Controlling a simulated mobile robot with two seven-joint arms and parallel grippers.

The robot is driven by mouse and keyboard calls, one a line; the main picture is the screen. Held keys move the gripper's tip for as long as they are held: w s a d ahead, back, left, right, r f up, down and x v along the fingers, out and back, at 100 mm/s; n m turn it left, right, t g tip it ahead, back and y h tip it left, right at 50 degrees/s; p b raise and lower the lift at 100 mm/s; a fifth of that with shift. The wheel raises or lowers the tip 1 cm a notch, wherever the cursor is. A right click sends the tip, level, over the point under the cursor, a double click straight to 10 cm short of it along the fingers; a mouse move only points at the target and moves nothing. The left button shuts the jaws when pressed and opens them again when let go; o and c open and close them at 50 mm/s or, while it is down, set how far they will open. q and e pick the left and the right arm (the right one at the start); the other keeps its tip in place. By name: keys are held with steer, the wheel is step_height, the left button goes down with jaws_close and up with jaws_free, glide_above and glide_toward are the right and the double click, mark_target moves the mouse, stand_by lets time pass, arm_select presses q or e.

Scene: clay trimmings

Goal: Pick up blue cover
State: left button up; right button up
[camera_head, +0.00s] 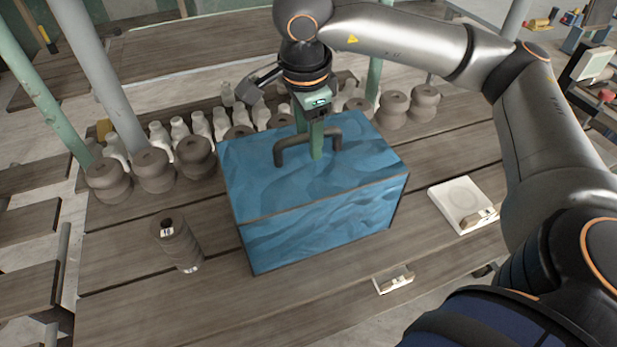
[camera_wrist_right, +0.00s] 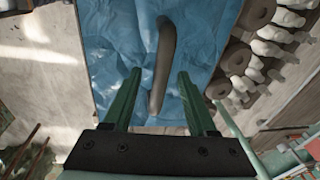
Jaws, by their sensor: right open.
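The blue cover (camera_head: 320,195) is a box-shaped cover on the wooden table, with a dark bar handle (camera_head: 293,147) on its top. My right gripper (camera_head: 317,152) points down at the handle from above. In the right wrist view, the blue cover (camera_wrist_right: 105,35) fills the middle, and the handle (camera_wrist_right: 164,65) runs between the two green fingers of my right gripper (camera_wrist_right: 160,85). The fingers are apart, with a gap on each side of the handle. I cannot tell how deep they reach around it. My left gripper is not in view.
Several brown and white clay pieces (camera_head: 197,155) stand in rows behind the cover. A ribbed brown cylinder (camera_head: 177,245) stands to its left. A white square block (camera_head: 461,203) and a small white piece (camera_head: 394,279) lie to its right and front. Grey-green posts rise at the left.

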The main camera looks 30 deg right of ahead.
steer(key=shift+f, duration=0.45)
steer(key=shift+c, duration=0.2)
jaws_close()
stand_by(0.9)
